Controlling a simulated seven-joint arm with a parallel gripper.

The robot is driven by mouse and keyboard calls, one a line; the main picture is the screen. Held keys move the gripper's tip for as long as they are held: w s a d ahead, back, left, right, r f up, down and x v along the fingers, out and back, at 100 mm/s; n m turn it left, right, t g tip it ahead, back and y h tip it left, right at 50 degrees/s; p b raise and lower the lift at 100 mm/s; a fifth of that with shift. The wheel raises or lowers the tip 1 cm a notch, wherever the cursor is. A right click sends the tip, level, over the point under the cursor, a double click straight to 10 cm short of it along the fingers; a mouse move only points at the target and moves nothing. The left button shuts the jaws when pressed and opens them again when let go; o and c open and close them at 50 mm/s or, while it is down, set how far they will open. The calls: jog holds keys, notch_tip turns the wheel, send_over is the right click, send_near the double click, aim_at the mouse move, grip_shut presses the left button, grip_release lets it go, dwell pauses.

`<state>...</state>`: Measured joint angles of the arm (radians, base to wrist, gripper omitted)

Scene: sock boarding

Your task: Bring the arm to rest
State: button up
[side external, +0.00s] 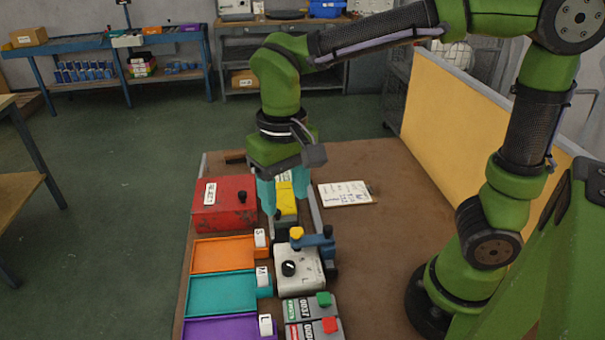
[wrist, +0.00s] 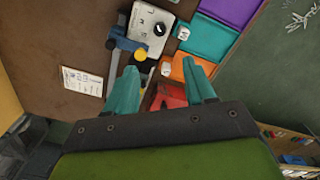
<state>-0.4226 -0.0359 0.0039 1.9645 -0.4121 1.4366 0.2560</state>
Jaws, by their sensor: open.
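My gripper (side external: 283,190) points down over the far part of the brown table (side external: 390,230). Its two teal fingers are apart, with nothing seen between them. In the wrist view my gripper (wrist: 165,90) is also open, with the fingers spread over the table. In the side view the fingers stand in front of a yellow block with a white label (side external: 286,205) and beside the red box (side external: 224,204). I cannot tell how high above the yellow block the fingertips are.
A pale machine with a black knob (side external: 297,270) and blue arm stands nearer. Orange (side external: 223,255), teal (side external: 221,294) and purple (side external: 228,327) trays line the left edge. Green and red buttons (side external: 312,318) are in front. A paper (side external: 345,194) lies right; a yellow panel (side external: 470,120) borders the table.

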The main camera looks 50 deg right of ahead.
jog(key=shift+r, duration=0.1)
jog(key=s+d+r+t+y, duration=0.1)
jog(key=s+d+t, duration=0.1)
jog(key=d, duration=0.3)
jog(key=s+d+r+m+t+y, duration=0.1)
jog(key=s+d+r+t, duration=0.1)
jog(key=d+t, duration=0.3)
jog(key=shift+s, duration=0.6)
